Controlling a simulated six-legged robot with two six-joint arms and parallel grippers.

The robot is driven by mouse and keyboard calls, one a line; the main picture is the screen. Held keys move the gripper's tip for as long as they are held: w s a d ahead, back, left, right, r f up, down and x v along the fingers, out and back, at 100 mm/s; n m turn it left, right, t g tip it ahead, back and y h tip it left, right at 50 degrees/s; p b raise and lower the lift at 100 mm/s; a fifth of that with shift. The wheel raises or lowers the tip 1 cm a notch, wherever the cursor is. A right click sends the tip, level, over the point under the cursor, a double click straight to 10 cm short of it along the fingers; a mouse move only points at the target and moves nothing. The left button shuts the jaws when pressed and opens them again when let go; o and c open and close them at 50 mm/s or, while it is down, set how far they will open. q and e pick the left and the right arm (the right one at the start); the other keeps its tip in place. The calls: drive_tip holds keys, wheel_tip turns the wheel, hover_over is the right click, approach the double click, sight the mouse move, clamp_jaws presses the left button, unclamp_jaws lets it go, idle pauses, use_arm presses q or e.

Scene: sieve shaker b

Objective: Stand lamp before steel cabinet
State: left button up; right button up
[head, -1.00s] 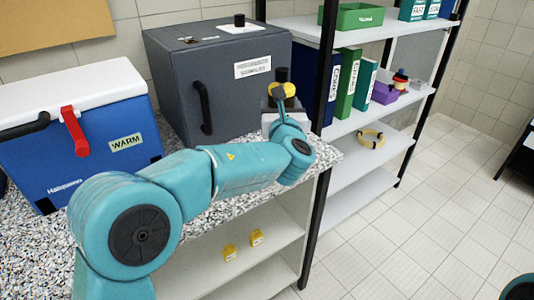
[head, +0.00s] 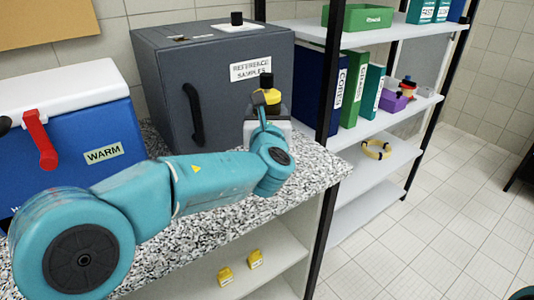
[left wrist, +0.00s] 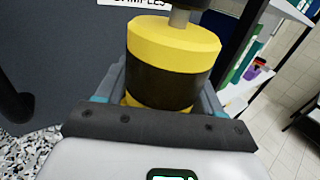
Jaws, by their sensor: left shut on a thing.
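The lamp is a yellow and black cylinder (left wrist: 172,62) with a grey stem and black top, upright in the left wrist view. In the head view the lamp (head: 267,97) shows its black top and yellow band, in front of the cabinet's right part. My left gripper (head: 266,112) is shut on the lamp; its jaws flank it in the left wrist view (left wrist: 165,98). The steel cabinet (head: 215,85) is dark grey, with a black handle and a "REFERENCE SAMPLES" label, on the speckled counter. The lamp's base is hidden, so I cannot tell whether it touches the counter. My right gripper is not seen.
A blue cooler with a white lid (head: 70,130) stands left of the cabinet. The speckled counter (head: 312,158) has free room at its right corner.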

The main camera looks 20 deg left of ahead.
use_arm(q)
wheel_tip(320, 180, down, 2)
drive_tip(key=shift+s+f, duration=0.15)
drive_tip(key=shift+f, duration=0.1)
wheel_tip(320, 180, down, 6)
drive_tip(key=shift+f+b, duration=0.1)
drive_tip(key=shift+b, duration=0.7)
drive_tip(key=o, duration=1.5)
drive_tip(key=shift+c, duration=0.2)
